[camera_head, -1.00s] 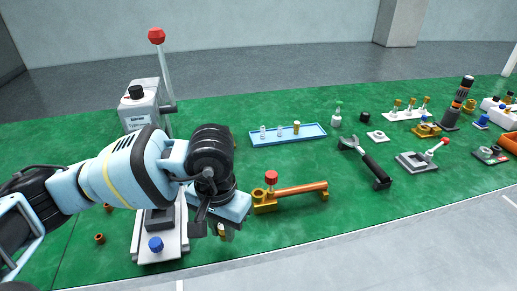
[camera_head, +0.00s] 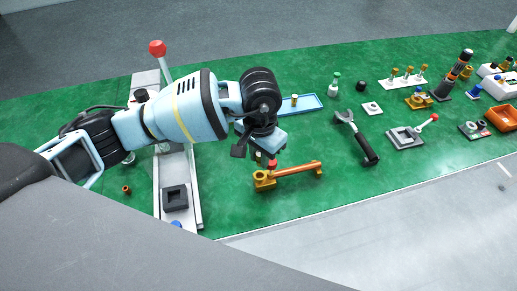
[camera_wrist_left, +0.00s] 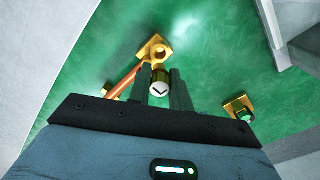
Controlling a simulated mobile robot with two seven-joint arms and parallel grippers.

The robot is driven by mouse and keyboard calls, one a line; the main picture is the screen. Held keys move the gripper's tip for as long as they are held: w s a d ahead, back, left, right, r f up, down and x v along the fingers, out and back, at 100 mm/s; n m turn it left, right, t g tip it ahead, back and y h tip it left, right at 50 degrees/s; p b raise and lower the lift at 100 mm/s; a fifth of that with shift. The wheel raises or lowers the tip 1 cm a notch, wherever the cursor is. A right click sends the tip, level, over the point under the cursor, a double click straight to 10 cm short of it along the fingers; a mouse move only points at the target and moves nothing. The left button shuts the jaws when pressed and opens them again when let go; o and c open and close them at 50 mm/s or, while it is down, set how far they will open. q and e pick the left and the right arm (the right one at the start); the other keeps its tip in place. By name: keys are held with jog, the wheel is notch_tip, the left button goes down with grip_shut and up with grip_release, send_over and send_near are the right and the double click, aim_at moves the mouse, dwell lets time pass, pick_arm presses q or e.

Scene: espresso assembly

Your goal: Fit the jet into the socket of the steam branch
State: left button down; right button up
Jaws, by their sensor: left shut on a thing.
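The steam branch, a copper pipe with brass ends, lies on the green mat in the head view (camera_head: 296,170). In the left wrist view its brass end block with a round hole (camera_wrist_left: 154,46) shows beyond my fingers. My left gripper (camera_head: 262,152) is above and just behind the branch's left end. In the left wrist view the left gripper (camera_wrist_left: 165,90) is shut on the jet (camera_wrist_left: 160,88), a small brass piece with a white end bearing a black mark. The jet appears apart from the hole; the gap is hard to judge. My right gripper is not in view.
A red knob (camera_head: 272,163) is by the branch's left end. A grey-white machine base (camera_head: 175,215) stands left, with a red-topped lever (camera_head: 157,48). A blue tray (camera_head: 310,101) is behind, partly hidden by my arm.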

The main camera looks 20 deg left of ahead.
aim_at(259, 165)
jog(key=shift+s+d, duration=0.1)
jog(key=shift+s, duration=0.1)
pick_arm(q)
jog(key=shift+f, duration=0.15)
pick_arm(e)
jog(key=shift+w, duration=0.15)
pick_arm(q)
jog(key=shift+f, duration=0.55)
jog(key=shift+f+b, duration=0.55)
jog(key=shift+f, duration=0.5)
jog(key=shift+f+b, duration=0.35)
jog(key=shift+f, duration=0.2)
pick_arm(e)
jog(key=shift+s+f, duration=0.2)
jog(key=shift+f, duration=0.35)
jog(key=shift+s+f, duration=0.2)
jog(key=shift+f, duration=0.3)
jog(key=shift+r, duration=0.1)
pick_arm(q)
jog(key=shift+f+b, duration=0.4)
jog(key=shift+b, duration=0.05)
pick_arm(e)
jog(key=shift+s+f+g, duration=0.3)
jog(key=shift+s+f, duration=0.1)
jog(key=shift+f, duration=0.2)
